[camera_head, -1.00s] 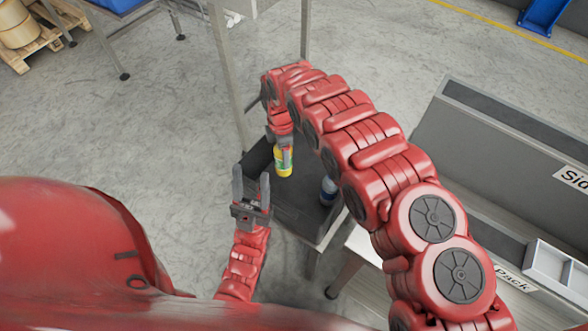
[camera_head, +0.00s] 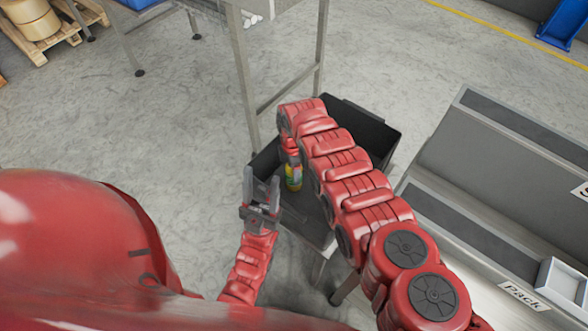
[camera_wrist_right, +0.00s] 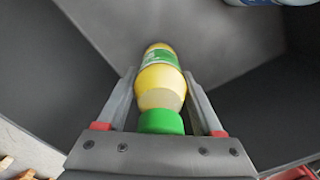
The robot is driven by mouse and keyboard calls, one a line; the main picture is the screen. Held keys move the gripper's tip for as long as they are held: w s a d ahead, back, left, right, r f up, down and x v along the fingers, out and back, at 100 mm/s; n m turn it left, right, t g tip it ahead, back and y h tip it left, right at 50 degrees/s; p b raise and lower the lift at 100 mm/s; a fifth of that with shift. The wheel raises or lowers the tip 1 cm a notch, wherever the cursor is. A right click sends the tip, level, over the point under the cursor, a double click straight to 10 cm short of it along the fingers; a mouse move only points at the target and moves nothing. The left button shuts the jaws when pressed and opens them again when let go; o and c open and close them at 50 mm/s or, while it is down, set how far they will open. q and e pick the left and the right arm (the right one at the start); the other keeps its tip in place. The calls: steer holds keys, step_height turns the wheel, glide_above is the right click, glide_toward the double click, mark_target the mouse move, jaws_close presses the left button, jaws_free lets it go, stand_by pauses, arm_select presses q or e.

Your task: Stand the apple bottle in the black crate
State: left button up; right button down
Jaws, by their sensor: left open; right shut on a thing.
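The apple bottle is yellow with a green cap and a green label; it shows in the head view (camera_head: 293,180) and the wrist view (camera_wrist_right: 160,85). My right gripper (camera_wrist_right: 159,76) is shut on it, with one finger on each side and the cap towards the wrist. The black crate (camera_head: 372,128) surrounds the bottle in the head view, partly hidden by my right arm. Its dark walls (camera_wrist_right: 75,70) fill the wrist view. I cannot tell whether the bottle touches the crate floor. My left gripper (camera_head: 262,188) is open and empty by the crate's near left corner.
Another bottle, white and blue, shows partly at the top edge of the wrist view (camera_wrist_right: 262,2). A grey bench with a "Pack" label (camera_head: 524,294) stands to the right. A metal frame leg (camera_head: 243,80) rises behind the crate.

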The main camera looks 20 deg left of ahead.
steer(key=shift+f, duration=0.2)
steer(key=shift+c, duration=0.2)
jaws_free()
steer(key=shift+r, duration=0.1)
steer(key=shift+r, duration=0.1)
step_height(320, 180, up, 12)
steer(key=shift+r+p, duration=0.1)
steer(key=shift+p, duration=0.45)
